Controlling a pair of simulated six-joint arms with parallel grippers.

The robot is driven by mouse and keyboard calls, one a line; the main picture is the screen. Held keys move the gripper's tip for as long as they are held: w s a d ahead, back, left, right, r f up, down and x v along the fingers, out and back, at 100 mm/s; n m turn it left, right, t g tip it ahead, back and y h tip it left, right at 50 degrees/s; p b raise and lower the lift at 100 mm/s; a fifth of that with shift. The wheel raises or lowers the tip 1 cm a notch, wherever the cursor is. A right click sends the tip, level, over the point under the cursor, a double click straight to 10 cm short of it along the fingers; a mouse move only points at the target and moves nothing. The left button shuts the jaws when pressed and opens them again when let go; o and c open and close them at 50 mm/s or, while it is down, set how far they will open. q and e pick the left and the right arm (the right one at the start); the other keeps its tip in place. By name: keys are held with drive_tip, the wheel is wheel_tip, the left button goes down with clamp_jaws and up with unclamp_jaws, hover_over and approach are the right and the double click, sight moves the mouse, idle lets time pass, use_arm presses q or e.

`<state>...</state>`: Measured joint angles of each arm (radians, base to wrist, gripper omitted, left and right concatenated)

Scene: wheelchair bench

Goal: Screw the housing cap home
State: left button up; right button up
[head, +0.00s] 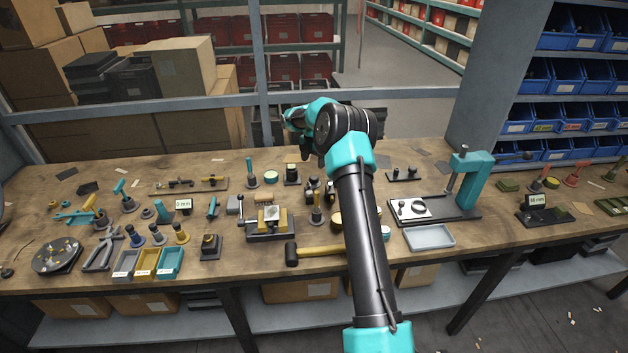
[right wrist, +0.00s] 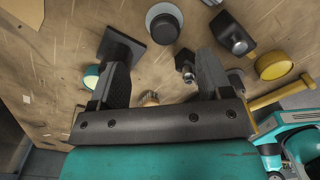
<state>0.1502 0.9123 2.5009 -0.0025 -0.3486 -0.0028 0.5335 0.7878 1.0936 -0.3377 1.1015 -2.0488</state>
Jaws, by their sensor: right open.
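My right gripper (right wrist: 162,62) is open over the bench, its two dark fingers spread wide with nothing gripped. In the head view it is largely hidden by my own arm. A small dark bolt-like piece (right wrist: 185,65) stands near the right finger. A black square-based block (right wrist: 122,47) is partly covered by the left finger. I cannot tell which piece is the housing cap. In the head view, a black block on a base (head: 292,174) stands left of my arm. My left gripper is out of view.
A fixture with a yellow block (head: 268,219) and a hammer (head: 318,250) lie in front. A teal press (head: 470,180) and a grey tray (head: 429,237) stand to the right. Small bins (head: 168,262) and several tools crowd the left. Bare wood shows along the back.

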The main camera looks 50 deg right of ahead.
sight(314, 177)
drive_tip(key=shift+f, duration=1.5)
drive_tip(key=shift+s+a+f, duration=0.1)
drive_tip(key=shift+s+f, duration=0.1)
drive_tip(key=shift+f, duration=1.1)
drive_tip(key=shift+s+a+f, duration=0.1)
drive_tip(key=shift+s+f, duration=0.05)
drive_tip(key=shift+f, duration=1.15)
drive_tip(key=c, duration=1)
drive_tip(key=shift+r, duration=0.1)
